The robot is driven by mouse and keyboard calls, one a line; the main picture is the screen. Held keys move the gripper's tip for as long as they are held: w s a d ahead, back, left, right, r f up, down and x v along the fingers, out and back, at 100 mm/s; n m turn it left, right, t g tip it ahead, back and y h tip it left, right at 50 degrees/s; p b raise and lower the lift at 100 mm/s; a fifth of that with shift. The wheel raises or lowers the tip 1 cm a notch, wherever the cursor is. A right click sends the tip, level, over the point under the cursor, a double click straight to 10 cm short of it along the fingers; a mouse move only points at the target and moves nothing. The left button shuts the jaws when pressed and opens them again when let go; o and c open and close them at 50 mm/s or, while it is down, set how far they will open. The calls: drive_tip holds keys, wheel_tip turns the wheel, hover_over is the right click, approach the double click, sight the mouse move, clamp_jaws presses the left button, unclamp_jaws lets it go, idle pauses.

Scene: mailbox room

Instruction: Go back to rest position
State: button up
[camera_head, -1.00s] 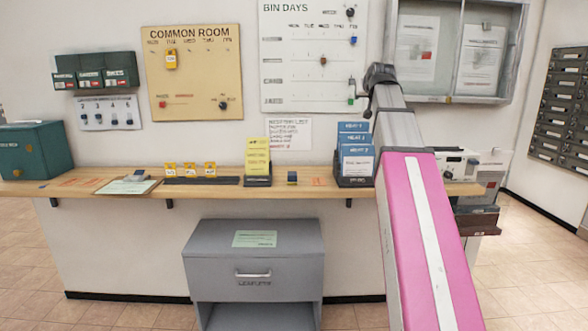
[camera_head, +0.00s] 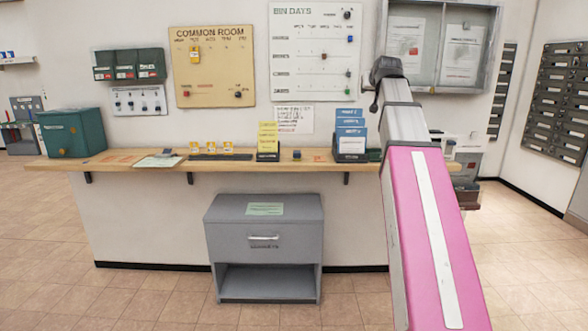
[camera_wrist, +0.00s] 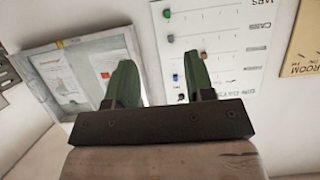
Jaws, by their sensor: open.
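My gripper (camera_wrist: 158,85) shows in the wrist view with its two green fingers spread apart and nothing between them. Past the fingers are the bin days board (camera_wrist: 215,50) and the framed notice case (camera_wrist: 85,75). In the head view my arm rises on the right, and its dark end (camera_head: 386,72) is raised in front of the wall, between the bin days board (camera_head: 313,60) and the notice case (camera_head: 440,45). The fingers themselves are hard to make out there.
A wooden counter (camera_head: 240,166) runs along the wall with a green box (camera_head: 72,133), a yellow leaflet stand (camera_head: 268,138) and a blue leaflet rack (camera_head: 349,135). A grey cabinet (camera_head: 265,245) stands below. The tiled floor in front is clear.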

drive_tip(key=s+a+f+g, duration=0.2)
drive_tip(key=f, duration=1.1)
drive_tip(key=s+a+f+g, duration=0.1)
drive_tip(key=s+f+g, duration=0.15)
drive_tip(key=f, duration=1.05)
drive_tip(key=s+a+f+g, duration=0.2)
drive_tip(key=f, duration=1.1)
drive_tip(key=s+a+f+g, duration=0.2)
drive_tip(key=s+f+g, duration=0.1)
drive_tip(key=s+f, duration=0.7)
drive_tip(key=s+a+f+g, duration=0.1)
drive_tip(key=s+f+g, duration=0.3)
drive_tip(key=s+f, duration=0.7)
wheel_tip(320, 180, down, 6)
drive_tip(key=shift+a+r, duration=0.25)
drive_tip(key=shift+a, duration=0.1)
drive_tip(key=shift+w, duration=0.2)
